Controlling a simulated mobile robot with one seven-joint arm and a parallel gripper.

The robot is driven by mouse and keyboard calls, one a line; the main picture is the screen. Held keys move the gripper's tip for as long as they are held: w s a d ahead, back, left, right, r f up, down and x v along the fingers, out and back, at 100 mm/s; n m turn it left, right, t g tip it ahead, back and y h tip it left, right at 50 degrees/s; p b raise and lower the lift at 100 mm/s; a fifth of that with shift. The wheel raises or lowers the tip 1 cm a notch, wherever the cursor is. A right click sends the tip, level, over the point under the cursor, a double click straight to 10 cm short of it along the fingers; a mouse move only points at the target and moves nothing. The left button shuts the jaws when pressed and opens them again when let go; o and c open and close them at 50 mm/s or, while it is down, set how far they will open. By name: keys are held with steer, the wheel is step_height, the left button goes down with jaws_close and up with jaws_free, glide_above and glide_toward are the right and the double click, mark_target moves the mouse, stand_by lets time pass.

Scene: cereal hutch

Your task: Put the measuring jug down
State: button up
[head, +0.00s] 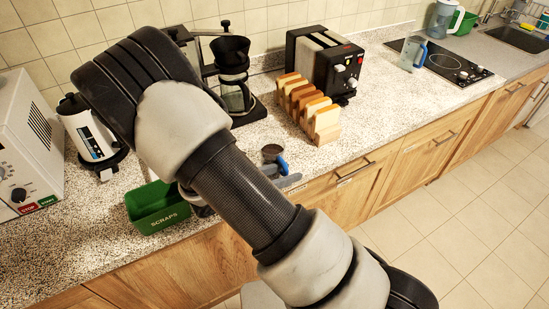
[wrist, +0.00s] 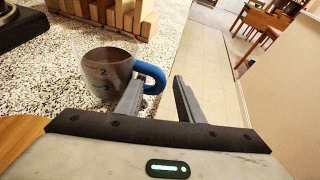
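The measuring jug (wrist: 105,75) is a clear cup with dark numerals, brownish contents and a blue handle (wrist: 152,76). It stands upright on the speckled worktop near the front edge, and the head view shows it beyond my arm (head: 271,152). My gripper (wrist: 159,80) is open at the handle side. The handle's outer part shows between the two fingertips. The left finger overlaps the handle in the picture, with a gap to the right finger. I cannot tell whether the left finger touches it.
A wooden rack (head: 327,134) with bread slices stands behind the jug. A toaster (head: 322,62), coffee maker (head: 233,75) and green scraps bin (head: 158,215) are nearby. Another blue-handled clear jug (head: 408,54) stands by the hob (head: 447,66). Worktop right of the rack is clear.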

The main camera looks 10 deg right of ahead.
steer(key=shift+c, duration=0.4)
jaws_close()
steer(key=shift+r, duration=0.2)
